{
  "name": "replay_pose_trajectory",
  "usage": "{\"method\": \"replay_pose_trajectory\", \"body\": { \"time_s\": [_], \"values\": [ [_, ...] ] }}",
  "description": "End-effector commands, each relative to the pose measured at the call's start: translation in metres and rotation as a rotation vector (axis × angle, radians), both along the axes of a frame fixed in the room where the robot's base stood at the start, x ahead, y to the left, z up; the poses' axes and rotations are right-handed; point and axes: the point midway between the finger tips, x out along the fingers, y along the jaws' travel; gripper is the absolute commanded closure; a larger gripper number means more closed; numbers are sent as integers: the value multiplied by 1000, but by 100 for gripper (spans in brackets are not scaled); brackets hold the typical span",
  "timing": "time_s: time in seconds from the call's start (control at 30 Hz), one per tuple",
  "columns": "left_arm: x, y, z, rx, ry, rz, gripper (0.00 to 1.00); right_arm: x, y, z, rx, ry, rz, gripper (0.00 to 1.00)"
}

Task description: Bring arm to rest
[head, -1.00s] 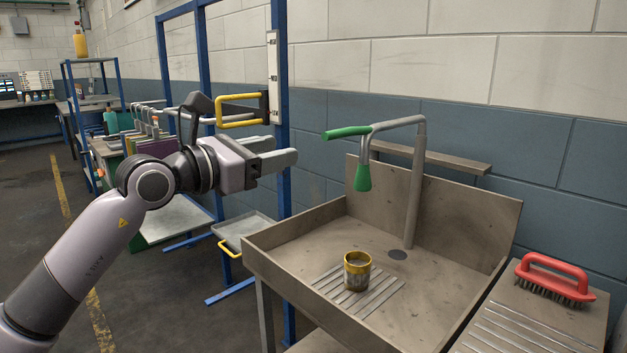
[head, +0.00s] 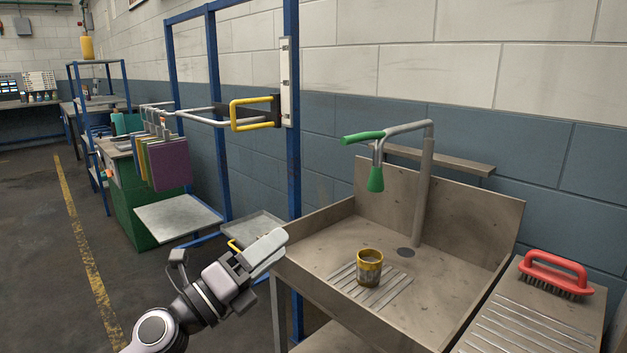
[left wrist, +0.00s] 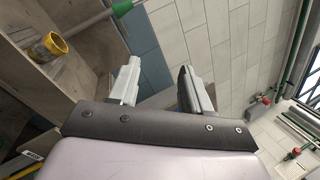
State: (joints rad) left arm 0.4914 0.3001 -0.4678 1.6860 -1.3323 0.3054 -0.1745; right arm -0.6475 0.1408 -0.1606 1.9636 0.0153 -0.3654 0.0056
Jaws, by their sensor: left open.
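My left gripper (head: 270,254) is low in the head view, left of the sink's front left corner. Its jaws look empty. In the left wrist view its two fingers (left wrist: 158,85) stand apart with nothing between them, and wall tiles show behind. My right gripper is not in view.
A metal sink (head: 325,240) stands to the right, with a yellow-rimmed cup (head: 369,268) on its ribbed area and a green-handled tap (head: 376,180). A red brush (head: 553,274) lies on the right drainboard. A blue frame (head: 292,150) with a yellow handle (head: 250,114) and hanging coloured panels (head: 170,164) stands behind.

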Motion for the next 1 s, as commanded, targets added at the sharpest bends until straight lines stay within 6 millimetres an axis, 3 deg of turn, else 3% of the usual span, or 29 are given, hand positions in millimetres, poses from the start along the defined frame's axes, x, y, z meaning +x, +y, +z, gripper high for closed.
{"method": "replay_pose_trajectory", "body": {
  "time_s": [0.27,0.47,0.7,0.8,1.0],
  "values": [
    [-32,49,-89,-537,495,89,52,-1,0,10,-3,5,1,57],
    [-72,86,-170,-895,851,223,52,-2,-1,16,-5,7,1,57],
    [-156,120,-268,-1296,1264,451,52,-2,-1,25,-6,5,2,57],
    [-196,128,-299,-1434,1405,546,52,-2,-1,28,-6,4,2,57],
    [-249,134,-331,-1603,1567,668,52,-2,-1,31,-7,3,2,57]
  ]
}}
